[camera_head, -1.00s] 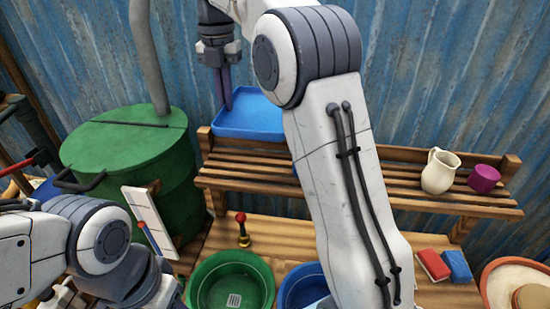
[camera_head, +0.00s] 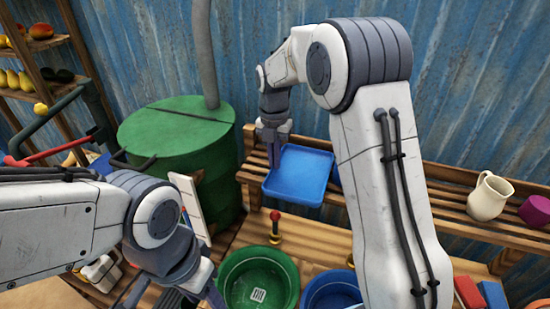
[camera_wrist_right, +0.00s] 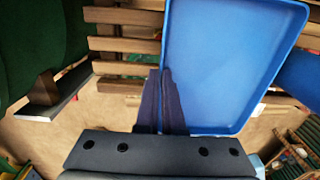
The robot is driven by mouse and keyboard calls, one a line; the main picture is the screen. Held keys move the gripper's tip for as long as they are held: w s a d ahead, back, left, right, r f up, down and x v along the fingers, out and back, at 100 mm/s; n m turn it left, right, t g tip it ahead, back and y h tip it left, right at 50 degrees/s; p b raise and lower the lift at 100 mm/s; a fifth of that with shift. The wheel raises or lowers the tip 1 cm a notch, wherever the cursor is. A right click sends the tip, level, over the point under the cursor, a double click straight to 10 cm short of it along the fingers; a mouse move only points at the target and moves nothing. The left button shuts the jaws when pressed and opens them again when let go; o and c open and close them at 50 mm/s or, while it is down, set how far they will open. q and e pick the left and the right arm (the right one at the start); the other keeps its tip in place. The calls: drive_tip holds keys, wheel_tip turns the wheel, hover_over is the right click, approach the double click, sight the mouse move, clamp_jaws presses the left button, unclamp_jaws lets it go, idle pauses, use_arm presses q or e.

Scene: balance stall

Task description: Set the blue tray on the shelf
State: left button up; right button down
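The blue tray (camera_head: 305,175) is a shallow square with a raised rim. In the head view it covers the front edge of the left part of the slatted wooden shelf (camera_head: 436,180). My right gripper (camera_head: 272,160) is at the tray's left rim. In the right wrist view, the gripper's dark fingers (camera_wrist_right: 164,100) are close together at the lower left edge of the tray (camera_wrist_right: 225,60), shut on its rim. Slats and tan ground show beside the tray. My left gripper (camera_head: 205,292) is low at the picture's bottom, its fingertips unclear.
A green drum (camera_head: 175,135) stands left of the shelf. A cream jug (camera_head: 489,197) and a purple cup (camera_head: 536,210) are on the shelf's right part. Below are a green basin (camera_head: 258,281), a blue basin (camera_head: 333,290) and a red-topped piece (camera_head: 275,227). My right arm hides the shelf's middle.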

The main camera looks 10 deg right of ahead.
drive_tip(key=shift+f, duration=0.25)
drive_tip(key=c, duration=1.5)
unclamp_jaws()
drive_tip(key=shift+f, duration=0.15)
drive_tip(key=o, duration=0.5)
drive_tip(key=shift+c, duration=0.2)
drive_tip(key=shift+r, duration=0.2)
